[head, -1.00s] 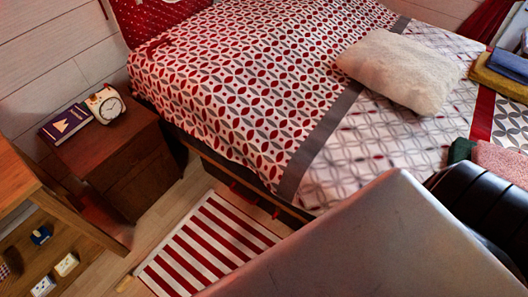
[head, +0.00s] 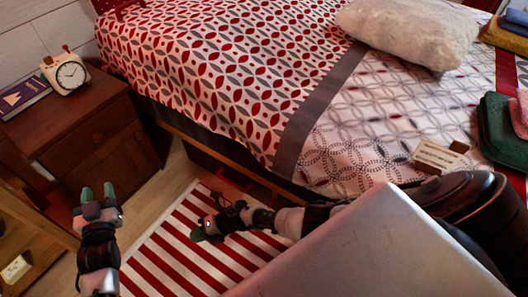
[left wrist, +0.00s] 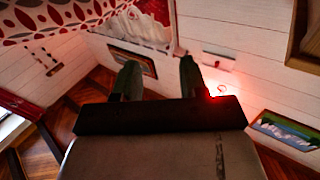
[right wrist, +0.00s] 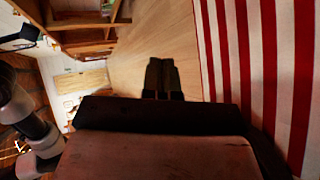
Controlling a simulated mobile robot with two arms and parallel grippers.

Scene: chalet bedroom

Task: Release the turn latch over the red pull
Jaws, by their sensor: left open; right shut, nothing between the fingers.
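A dark drawer front under the bed (head: 208,160) shows along the bed's side, with a small red part (head: 232,179) low on it, partly hidden behind my right arm. I cannot make out a turn latch. My left gripper (head: 98,190) is open and empty, raised in front of the nightstand, left of the striped rug; its spread fingers show in the left wrist view (left wrist: 159,78). My right gripper (head: 197,236) is shut and empty over the striped rug, in front of the bed's side; its closed fingers show in the right wrist view (right wrist: 162,75).
The wooden nightstand (head: 95,150) holds a clock (head: 68,73) and a purple book (head: 22,97). The red-and-white striped rug (head: 165,262) lies before the bed. A wooden shelf unit (head: 30,240) stands at the left. A pillow (head: 405,32) and folded cloths lie on the bed.

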